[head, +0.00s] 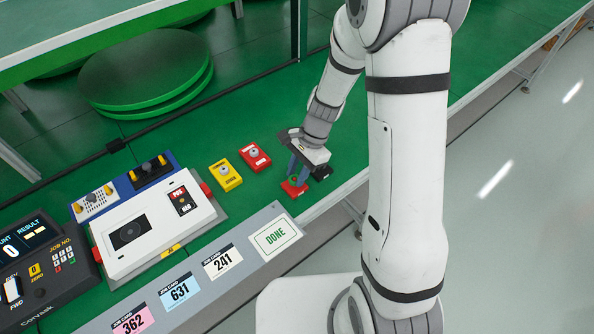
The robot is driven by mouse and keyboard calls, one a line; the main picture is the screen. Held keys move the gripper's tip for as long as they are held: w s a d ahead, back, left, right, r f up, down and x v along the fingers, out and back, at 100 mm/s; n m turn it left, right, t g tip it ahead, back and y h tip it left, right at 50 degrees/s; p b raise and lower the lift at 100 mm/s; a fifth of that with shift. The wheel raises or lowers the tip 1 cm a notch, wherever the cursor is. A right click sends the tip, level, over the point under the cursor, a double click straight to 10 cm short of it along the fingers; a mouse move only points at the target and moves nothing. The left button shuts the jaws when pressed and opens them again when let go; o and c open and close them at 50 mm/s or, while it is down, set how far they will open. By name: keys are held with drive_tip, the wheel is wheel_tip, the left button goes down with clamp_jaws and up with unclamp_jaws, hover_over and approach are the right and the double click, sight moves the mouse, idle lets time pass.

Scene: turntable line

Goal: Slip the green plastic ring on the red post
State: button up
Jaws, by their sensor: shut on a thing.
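My gripper (297,175) points down over a small red block (295,189) near the front edge of the green table. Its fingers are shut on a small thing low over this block. A small patch of green shows there, which fits the green plastic ring (294,181), but it is too small to make out its shape. The fingers hide most of the red post. I cannot tell whether the ring is around the post or above it.
A red box (254,157) and a yellow box (226,175), each with a grey knob, stand left of my gripper. A white device (155,234), a grey card rail (205,270) and a black counter panel (40,270) lie further left. Green turntable discs (147,72) are behind.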

drive_tip(key=shift+f+b, duration=0.4)
drive_tip(key=shift+f, duration=0.3)
drive_tip(key=o, duration=1)
drive_tip(key=shift+o, duration=0.5)
drive_tip(key=o, duration=0.3)
drive_tip(key=shift+r, duration=0.2)
drive_tip(key=shift+r+p, duration=3.1)
drive_tip(key=shift+r, duration=0.5)
